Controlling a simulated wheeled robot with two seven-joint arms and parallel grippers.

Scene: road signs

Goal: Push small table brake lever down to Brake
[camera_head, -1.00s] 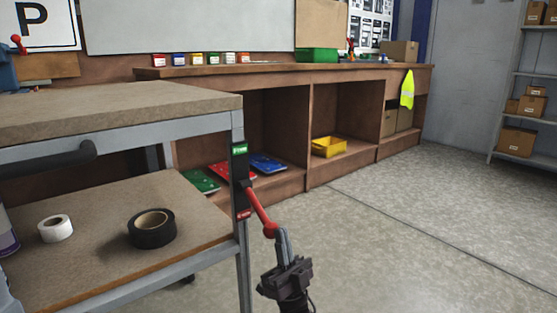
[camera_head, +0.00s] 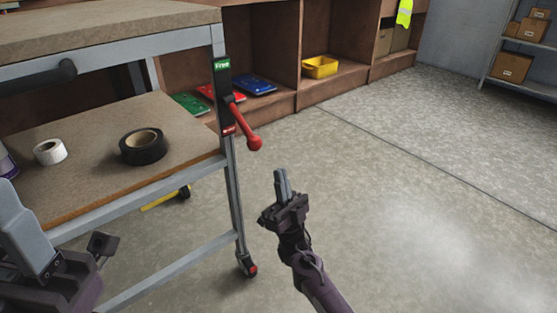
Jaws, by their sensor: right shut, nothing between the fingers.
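The small table (camera_head: 190,45) stands at the left with a grey metal frame and two wooden shelves. Its brake lever (camera_head: 243,125) is a red arm with a round knob, mounted on a black plate on the right front leg. The lever slants down to the right. A green "Free" label (camera_head: 222,66) is at the plate's top, and a red label (camera_head: 229,131) too small to read is at its bottom. My right gripper (camera_head: 281,174) is shut and empty, below and right of the knob and apart from it. Part of my left arm shows at the lower left; its fingertips are not clear.
Black tape (camera_head: 144,147) and white tape (camera_head: 50,152) lie on the lower shelf. A caster (camera_head: 247,267) is under the table leg. The floor at the right is clear.

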